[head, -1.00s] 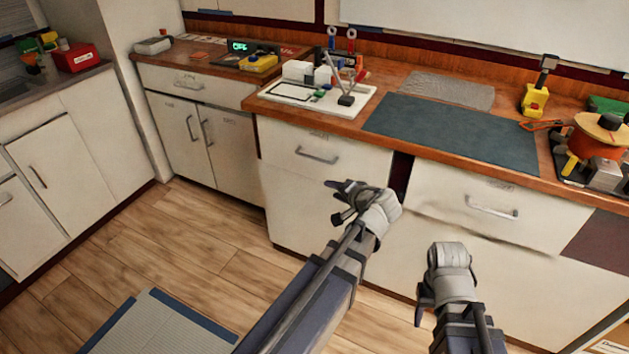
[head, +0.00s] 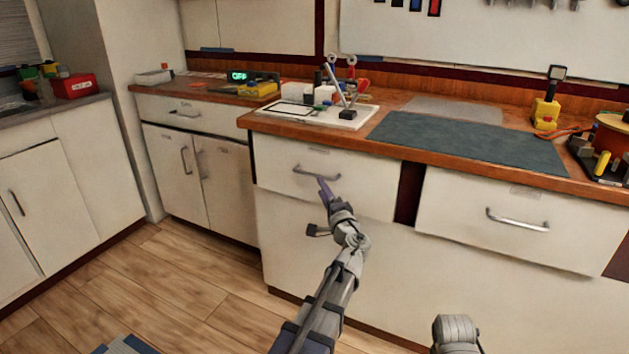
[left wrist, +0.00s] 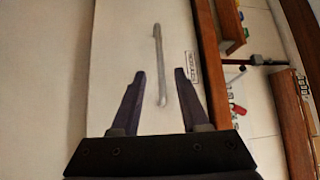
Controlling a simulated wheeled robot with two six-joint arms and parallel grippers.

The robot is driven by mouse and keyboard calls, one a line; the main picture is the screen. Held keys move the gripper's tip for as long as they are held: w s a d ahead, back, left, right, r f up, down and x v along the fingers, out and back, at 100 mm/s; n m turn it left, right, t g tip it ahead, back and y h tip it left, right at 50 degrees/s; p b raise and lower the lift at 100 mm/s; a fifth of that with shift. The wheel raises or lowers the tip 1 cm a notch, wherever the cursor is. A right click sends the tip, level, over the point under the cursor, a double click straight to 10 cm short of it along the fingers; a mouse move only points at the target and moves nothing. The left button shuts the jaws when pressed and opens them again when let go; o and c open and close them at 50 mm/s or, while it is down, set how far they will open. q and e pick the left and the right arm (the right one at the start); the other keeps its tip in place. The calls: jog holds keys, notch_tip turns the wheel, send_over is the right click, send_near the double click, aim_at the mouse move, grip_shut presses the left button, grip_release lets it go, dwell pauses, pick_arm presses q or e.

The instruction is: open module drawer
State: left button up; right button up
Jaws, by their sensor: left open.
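The drawer (head: 365,185) has a white front and a metal bar handle (head: 316,173); it sits under the wooden counter and looks shut. In the left wrist view, the drawer front (left wrist: 120,45) carries a small label (left wrist: 190,67), too blurred to read surely. My left gripper (head: 325,205) is open and empty in front of this drawer, just below the handle. In the left wrist view the handle (left wrist: 157,50) runs lengthwise between the two fingertips (left wrist: 160,74); whether they reach around it in depth is unclear. Only a wrist part of my right arm shows at the bottom edge.
Another drawer (head: 530,215) with a bar handle is to the right, past a dark gap. The counter holds a white board (head: 345,122) with small parts, a dark mat (head: 470,142) and a yellow tool (head: 546,112). Wooden floor (head: 175,275) is clear at left.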

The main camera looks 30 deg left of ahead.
aim_at(314, 175)
pick_arm(q)
jog(key=p+x, duration=0.1)
jog(key=x, duration=0.6)
jog(key=shift+w+a, duration=0.25)
jog(key=shift+w, duration=0.05)
grip_shut()
dwell(1.2)
